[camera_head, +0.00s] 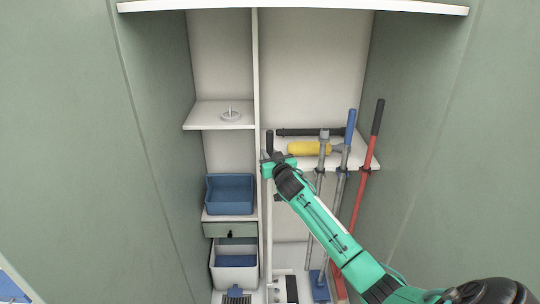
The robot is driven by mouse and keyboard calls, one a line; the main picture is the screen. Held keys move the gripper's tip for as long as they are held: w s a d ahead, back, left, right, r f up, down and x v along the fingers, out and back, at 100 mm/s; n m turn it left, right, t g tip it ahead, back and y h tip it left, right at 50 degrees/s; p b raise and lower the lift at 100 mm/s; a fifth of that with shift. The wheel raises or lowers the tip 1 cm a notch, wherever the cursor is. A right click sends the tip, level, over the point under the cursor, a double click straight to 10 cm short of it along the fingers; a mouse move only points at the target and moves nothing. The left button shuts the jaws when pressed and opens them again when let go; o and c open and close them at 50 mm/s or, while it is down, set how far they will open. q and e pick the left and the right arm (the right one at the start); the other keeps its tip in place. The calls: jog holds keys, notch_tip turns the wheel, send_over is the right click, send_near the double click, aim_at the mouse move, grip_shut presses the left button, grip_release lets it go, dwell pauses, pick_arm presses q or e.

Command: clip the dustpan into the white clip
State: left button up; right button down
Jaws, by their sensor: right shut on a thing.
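My right gripper (269,164), green, reaches in from the lower right. It is shut on an upright dark handle (269,141) beside the cabinet's vertical divider. The white clip cannot be told apart from the white shelf and divider near the gripper. My left gripper is not in view.
Right of my arm stand long tools with a grey handle (324,134), a blue handle (350,126) and a red pole (362,190). A yellow cylinder (308,148) lies on the right shelf. A blue bin (230,207) stands left of the divider (256,70).

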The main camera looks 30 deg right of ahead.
jog(key=shift+w+d+r, duration=0.1)
jog(key=shift+w+d, duration=0.2)
jog(key=shift+w, duration=0.2)
dwell(0.7)
jog(key=c, duration=0.7)
grip_release()
jog(key=shift+s+a+p, duration=0.4)
jog(key=shift+s+a, duration=0.3)
jog(key=shift+s, duration=0.45)
jog(key=shift+s+a+p, duration=0.4)
jog(key=shift+s+a, duration=0.3)
jog(key=shift+s, duration=0.45)
jog(key=shift+s+a+p, duration=0.4)
jog(key=shift+s+a, duration=0.3)
jog(key=shift+s, duration=0.45)
